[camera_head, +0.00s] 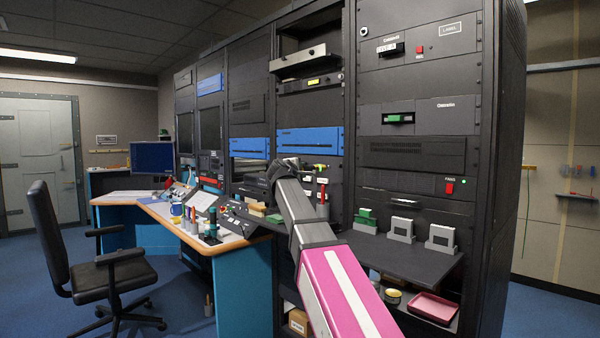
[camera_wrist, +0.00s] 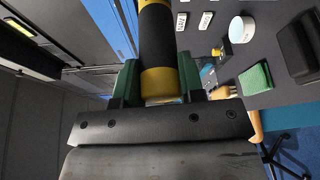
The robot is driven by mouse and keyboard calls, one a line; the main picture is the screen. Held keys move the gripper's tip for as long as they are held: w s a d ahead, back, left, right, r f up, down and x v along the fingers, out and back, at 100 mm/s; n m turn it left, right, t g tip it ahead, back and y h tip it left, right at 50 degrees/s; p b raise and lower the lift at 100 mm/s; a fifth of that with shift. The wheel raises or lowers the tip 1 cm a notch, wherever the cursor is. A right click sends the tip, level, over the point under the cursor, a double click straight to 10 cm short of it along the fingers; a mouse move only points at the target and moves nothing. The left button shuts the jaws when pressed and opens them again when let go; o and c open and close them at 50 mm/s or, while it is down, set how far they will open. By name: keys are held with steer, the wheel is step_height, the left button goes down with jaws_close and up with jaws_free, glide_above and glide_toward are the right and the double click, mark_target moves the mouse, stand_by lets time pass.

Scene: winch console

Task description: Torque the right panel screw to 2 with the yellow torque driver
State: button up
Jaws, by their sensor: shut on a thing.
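The yellow torque driver (camera_wrist: 157,40), a cylinder with yellow and black bands, is between the green fingers of my gripper (camera_wrist: 160,80) in the wrist view. My gripper is shut on it, and its far end runs out of the top of the picture. In the head view a small yellow piece (camera_head: 321,167), probably part of the driver, shows just right of my wrist, in front of the rack. My arm hides most of the gripper there. I cannot make out the right panel screw or any torque reading in either view.
The console desk (camera_head: 255,238) carries bottles, a mug and small boxes left of my arm. A rack shelf (camera_head: 400,258) on the right holds grey stands and a green block (camera_head: 365,217). A pink tray (camera_head: 434,307) lies below. A black chair (camera_head: 100,270) stands at left.

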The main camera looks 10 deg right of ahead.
mark_target(315, 168)
steer(key=shift+w+d, duration=0.95)
steer(key=shift+d, duration=0.3)
steer(key=shift+w+d, duration=0.9)
steer(key=shift+d, duration=0.3)
steer(key=shift+w+d, duration=0.7)
steer(key=shift+d, duration=0.25)
stand_by(1.6)
steer(key=shift+s+a, duration=0.15)
stand_by(0.8)
